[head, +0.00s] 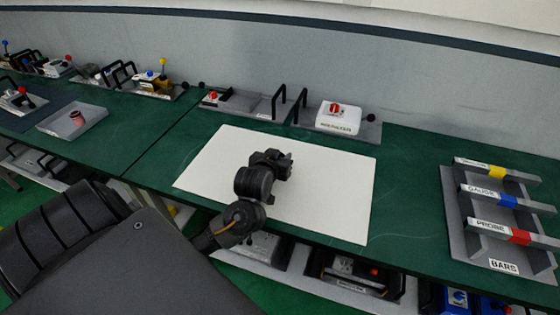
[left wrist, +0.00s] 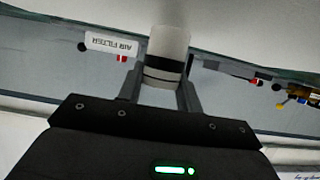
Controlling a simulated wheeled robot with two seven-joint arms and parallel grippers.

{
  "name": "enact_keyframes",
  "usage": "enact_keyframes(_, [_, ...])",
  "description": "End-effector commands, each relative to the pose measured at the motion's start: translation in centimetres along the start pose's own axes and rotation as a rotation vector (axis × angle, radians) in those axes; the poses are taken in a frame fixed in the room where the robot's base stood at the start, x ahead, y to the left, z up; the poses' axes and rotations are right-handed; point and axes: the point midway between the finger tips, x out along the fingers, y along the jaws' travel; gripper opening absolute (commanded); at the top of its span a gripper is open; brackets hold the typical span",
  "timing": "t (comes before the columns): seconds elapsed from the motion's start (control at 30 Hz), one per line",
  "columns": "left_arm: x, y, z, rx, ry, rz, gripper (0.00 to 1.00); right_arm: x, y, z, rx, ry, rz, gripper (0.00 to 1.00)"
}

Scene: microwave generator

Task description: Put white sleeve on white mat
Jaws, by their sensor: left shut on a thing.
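The white mat (head: 325,205) lies flat on the green bench in the middle of the head view. My left gripper (head: 284,160) is over the mat in the head view. In the left wrist view the fingers of my left gripper (left wrist: 162,92) are shut on a pale white cylinder with dark bands, which looks like the white sleeve (left wrist: 168,45). The sleeve is hidden behind the gripper in the head view. I cannot tell whether it touches the mat. My right gripper is not in view.
A grey rack of bars (head: 455,215) stands on the right. A white box with a red knob (head: 338,118) and a handled tray (head: 245,103) are behind the mat. A grey tray (head: 72,122) with a reddish part is at the left. Most of the mat is bare.

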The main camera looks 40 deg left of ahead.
Motion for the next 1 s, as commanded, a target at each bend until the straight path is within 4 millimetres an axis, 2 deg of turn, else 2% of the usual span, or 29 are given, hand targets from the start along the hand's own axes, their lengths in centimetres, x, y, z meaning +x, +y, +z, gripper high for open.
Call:
enact_keyframes(0.1, [0.49,-0.04,1.20,0.003,0.000,0.000,0.11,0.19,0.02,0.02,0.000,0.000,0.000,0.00])
enact_keyframes(0.5, [0.67,-0.01,1.65,0.000,0.000,0.001,0.11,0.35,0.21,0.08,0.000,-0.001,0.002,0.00])
enact_keyframes(0.53, [0.65,0.00,1.61,0.000,0.000,0.001,0.38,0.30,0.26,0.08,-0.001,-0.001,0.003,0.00])
enact_keyframes(0.67, [0.64,-0.01,1.57,0.000,0.000,0.001,0.55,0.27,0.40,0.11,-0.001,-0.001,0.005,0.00])
enact_keyframes(1.0, [0.51,-0.01,1.24,0.000,0.001,0.001,0.57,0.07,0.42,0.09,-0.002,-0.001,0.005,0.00])
